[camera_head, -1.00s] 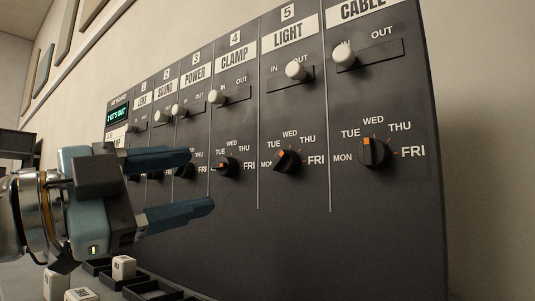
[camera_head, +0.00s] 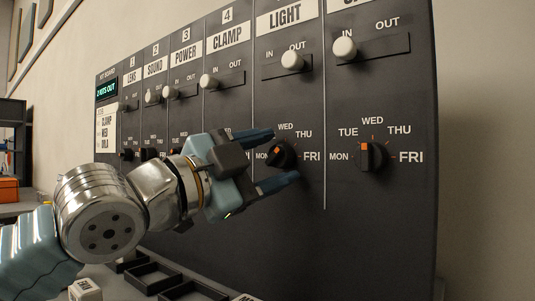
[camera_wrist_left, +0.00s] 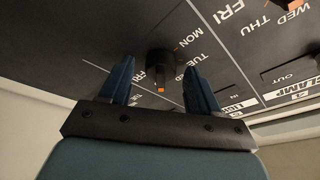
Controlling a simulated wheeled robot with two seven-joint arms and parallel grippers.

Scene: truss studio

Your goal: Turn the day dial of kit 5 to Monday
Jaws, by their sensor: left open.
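The kit 5 panel, labelled LIGHT (camera_head: 286,16), has a black day dial (camera_head: 285,156) with an orange pointer mark at its upper left. My left gripper (camera_head: 284,157) is open, with one finger above the dial and one below. In the left wrist view, the dial (camera_wrist_left: 160,60) sits between my left gripper's two fingers (camera_wrist_left: 160,88), with gaps on both sides; MON (camera_wrist_left: 190,44) is printed beside it. My right gripper is not in view.
White slider knobs (camera_head: 292,60) stick out above the dials. Open black trays (camera_head: 152,279) and a white block (camera_head: 85,290) lie below. The lower board is clear.

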